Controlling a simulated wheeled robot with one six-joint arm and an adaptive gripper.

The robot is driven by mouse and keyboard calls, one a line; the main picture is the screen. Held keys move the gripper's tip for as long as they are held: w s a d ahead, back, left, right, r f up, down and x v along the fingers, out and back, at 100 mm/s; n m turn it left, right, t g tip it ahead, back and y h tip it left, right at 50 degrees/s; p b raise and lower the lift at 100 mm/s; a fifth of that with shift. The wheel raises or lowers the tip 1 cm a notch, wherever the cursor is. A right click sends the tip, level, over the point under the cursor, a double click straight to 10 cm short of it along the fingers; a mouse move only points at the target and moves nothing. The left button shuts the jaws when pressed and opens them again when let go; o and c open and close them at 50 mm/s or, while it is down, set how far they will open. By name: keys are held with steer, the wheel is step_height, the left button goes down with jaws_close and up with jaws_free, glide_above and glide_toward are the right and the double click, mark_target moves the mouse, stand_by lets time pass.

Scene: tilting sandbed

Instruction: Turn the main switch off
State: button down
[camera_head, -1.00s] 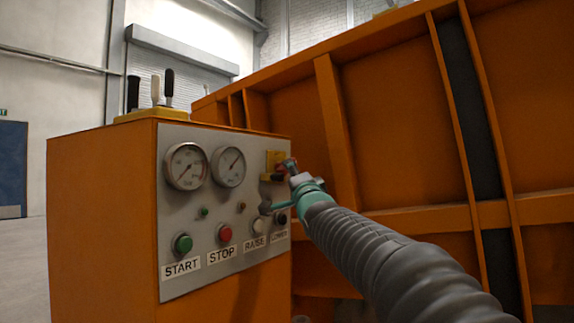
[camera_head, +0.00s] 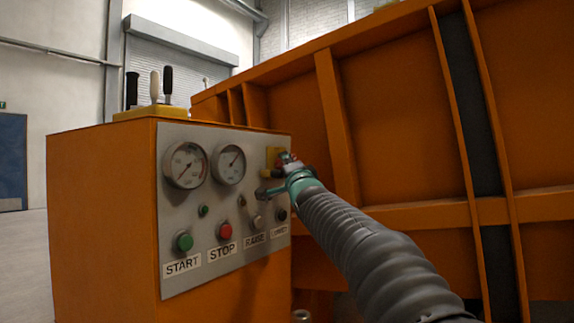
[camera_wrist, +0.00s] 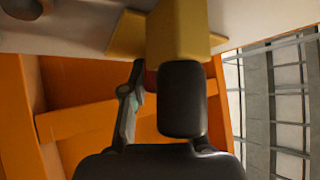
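The main switch is a yellow block (camera_head: 272,160) with a red part (camera_head: 284,158), at the upper right of the grey control panel. In the wrist view the yellow block (camera_wrist: 178,32) fills the top middle, and a bit of red (camera_wrist: 151,80) shows between my fingers. My gripper (camera_head: 288,160) is right at the switch, with its fingertips over the red part. In the wrist view my gripper (camera_wrist: 153,90) has a narrow gap between a thin left finger and a broad dark right pad. The right pad hides much of the red part, so I cannot tell whether the fingers grip it.
The panel (camera_head: 208,270) has two gauges (camera_head: 186,165), a green START button (camera_head: 183,242), a red STOP button (camera_head: 225,231) and the RAISE and LOWER buttons close below my gripper. Levers (camera_head: 155,88) stand on top of the cabinet. The orange bed (camera_head: 400,110) rises close behind.

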steer(key=shift+f+n, duration=0.1)
steer(key=shift+n, duration=0.2)
steer(key=shift+w+f+n+t+y+b, duration=0.1)
steer(key=shift+n+t+y+b, duration=0.25)
steer(key=shift+n+y, duration=0.25)
steer(key=n+y+b, duration=0.1)
steer(key=n+y, duration=0.3)
steer(key=n, duration=0.1)
steer(key=n+g+y, duration=0.1)
steer(key=n+y, duration=0.2)
steer(key=n+g+y, duration=0.1)
steer(key=n+y, duration=0.2)
steer(key=n, duration=0.1)
steer(key=shift+n+g+y+p, duration=0.4)
steer(key=shift+n+g+y, duration=0.8)
steer(key=shift+n, duration=0.65)
steer(key=shift+n+g+y+p, duration=0.35)
steer(key=shift+n+g+y, duration=0.85)
steer(key=shift+n, duration=0.65)
steer(key=shift+n+g, duration=0.25)
steer(key=shift+n, duration=0.25)
steer(key=c, duration=1)
jaws_free()
steer(key=shift+d, duration=0.1)
